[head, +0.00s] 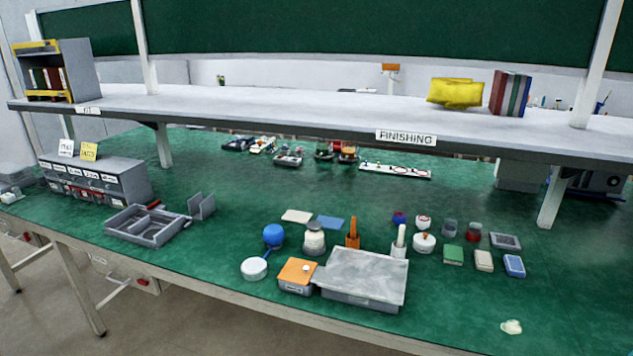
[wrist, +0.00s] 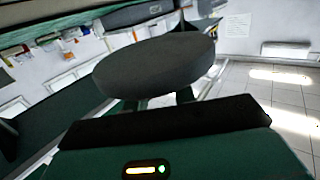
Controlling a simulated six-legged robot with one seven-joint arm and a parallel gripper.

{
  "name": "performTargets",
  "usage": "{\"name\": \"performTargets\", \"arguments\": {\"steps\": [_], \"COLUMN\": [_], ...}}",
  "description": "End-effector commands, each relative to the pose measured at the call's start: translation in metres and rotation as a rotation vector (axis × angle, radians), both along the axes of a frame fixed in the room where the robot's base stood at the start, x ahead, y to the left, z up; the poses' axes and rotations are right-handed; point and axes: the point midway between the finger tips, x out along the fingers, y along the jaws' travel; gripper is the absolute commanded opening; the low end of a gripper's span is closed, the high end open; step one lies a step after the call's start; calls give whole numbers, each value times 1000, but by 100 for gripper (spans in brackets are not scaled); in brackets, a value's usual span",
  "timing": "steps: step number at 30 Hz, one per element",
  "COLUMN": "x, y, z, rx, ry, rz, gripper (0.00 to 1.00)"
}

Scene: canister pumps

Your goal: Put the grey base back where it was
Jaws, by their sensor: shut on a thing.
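A thick round dark grey disc (wrist: 155,65), which looks like the grey base, fills the middle of the wrist view. My gripper (wrist: 164,98) is shut on it. The finger ends show just below the disc and are partly hidden by it. The disc is held in the air, with floor and wall behind it. Neither my gripper nor the held disc shows in the head view. There, the green bench top (head: 240,210) carries small pump parts, among them a small grey piece (head: 449,228) beside a dark red one (head: 473,232).
A grey lidded bin (head: 365,278) and an orange-topped box (head: 297,274) stand at the front. A grey divided tray (head: 147,225) and a drawer unit (head: 95,181) are at left. The raised shelf (head: 300,108) spans the back. Bench between tray and pump parts is mostly clear.

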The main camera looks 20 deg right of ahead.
Motion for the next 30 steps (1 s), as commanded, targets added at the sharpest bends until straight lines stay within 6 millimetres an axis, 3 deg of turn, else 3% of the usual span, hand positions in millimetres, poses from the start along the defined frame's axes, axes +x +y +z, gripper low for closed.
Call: {"name": "performTargets", "arguments": {"steps": [21, 30], "x": [195, 254], "y": [213, 272], "z": [-68, -88], "rx": [6, 2], "ry": [0, 1], "rz": [-216, -292], "gripper": [2, 2]}}
